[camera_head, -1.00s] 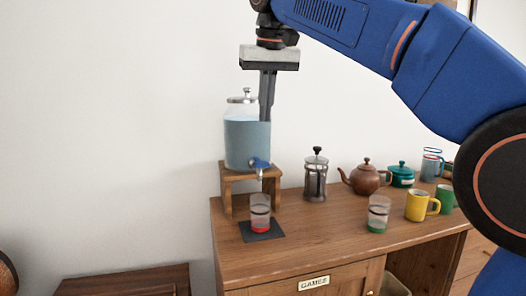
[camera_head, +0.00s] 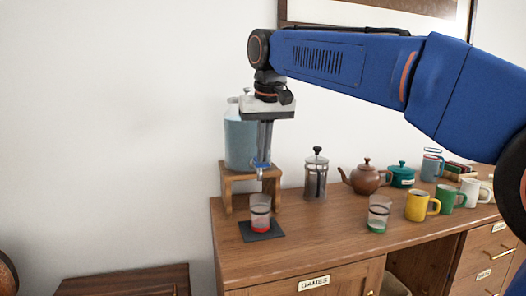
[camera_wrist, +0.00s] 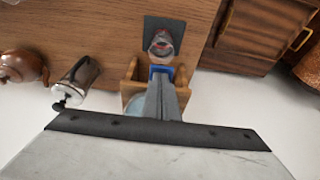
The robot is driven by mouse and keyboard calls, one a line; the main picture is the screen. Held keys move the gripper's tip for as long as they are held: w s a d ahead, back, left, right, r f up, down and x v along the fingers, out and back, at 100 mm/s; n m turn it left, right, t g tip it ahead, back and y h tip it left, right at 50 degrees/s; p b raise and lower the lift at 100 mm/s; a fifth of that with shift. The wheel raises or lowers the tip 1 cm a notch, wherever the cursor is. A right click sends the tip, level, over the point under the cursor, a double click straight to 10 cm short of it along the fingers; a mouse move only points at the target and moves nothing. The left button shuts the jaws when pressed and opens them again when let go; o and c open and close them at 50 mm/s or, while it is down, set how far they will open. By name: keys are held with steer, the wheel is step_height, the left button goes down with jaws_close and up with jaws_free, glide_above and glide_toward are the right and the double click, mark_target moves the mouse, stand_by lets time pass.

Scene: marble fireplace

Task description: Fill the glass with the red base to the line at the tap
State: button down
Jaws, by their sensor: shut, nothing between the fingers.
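The glass with the red base (camera_head: 260,212) stands upright on a dark mat (camera_head: 268,237), under the tap. It has a dark line around its upper part; I cannot make out any water in it. It also shows in the wrist view (camera_wrist: 162,44). The dispenser (camera_head: 238,142) holds bluish water and stands on a wooden stand (camera_head: 227,184). Its blue tap (camera_wrist: 157,69) is mostly behind my fingertips in the head view. My gripper (camera_head: 263,160) is shut and empty, pointing down, its fingertips right at the tap handle. I cannot tell whether they touch it.
A glass with a green base (camera_head: 378,214) stands to the right. Behind are a French press (camera_head: 316,176), a brown teapot (camera_head: 366,178) and a teal pot (camera_head: 401,175). Yellow (camera_head: 417,206) and green (camera_head: 446,197) mugs stand farther right. The desk front (camera_head: 300,255) is clear.

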steer(key=shift+s+f+t, duration=0.1)
steer(key=shift+f+t, duration=0.4)
steer(key=shift+f, duration=0.1)
steer(key=shift+r, duration=0.2)
stand_by(5.0)
steer(key=shift+r, duration=0.6)
